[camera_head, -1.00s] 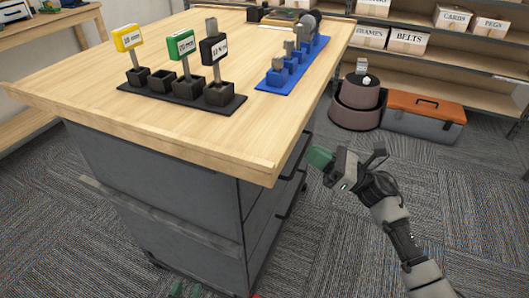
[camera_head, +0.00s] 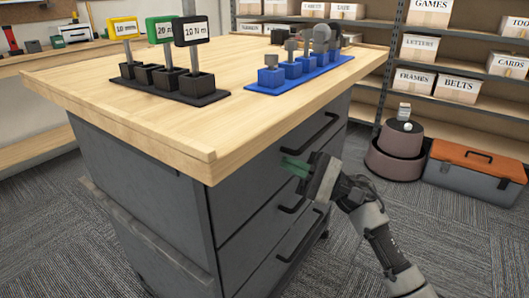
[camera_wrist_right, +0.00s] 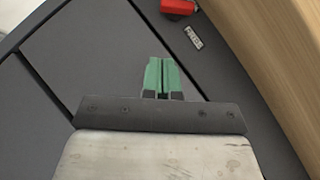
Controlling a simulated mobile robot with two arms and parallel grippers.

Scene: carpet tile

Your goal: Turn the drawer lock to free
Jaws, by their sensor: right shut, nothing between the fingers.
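The grey drawer cabinet (camera_head: 262,212) stands under a wooden top, its drawers with dark bar handles facing right in the head view. In the right wrist view a red lock piece (camera_wrist_right: 178,7) sits on the grey front at the top edge, partly cut off, beside a small label plate (camera_wrist_right: 193,36). My right gripper (camera_head: 291,165) is in front of the upper drawer; its green fingers (camera_wrist_right: 163,76) are together and empty, apart from the red piece. The lock does not show in the head view. My left gripper is not in view.
The wooden top (camera_head: 130,90) overhangs the drawers near my right gripper. On it are a black rack with signs (camera_head: 175,88) and a blue block rack (camera_head: 300,72). A toolbox (camera_head: 474,170) and round brown containers (camera_head: 396,150) stand on the carpet behind.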

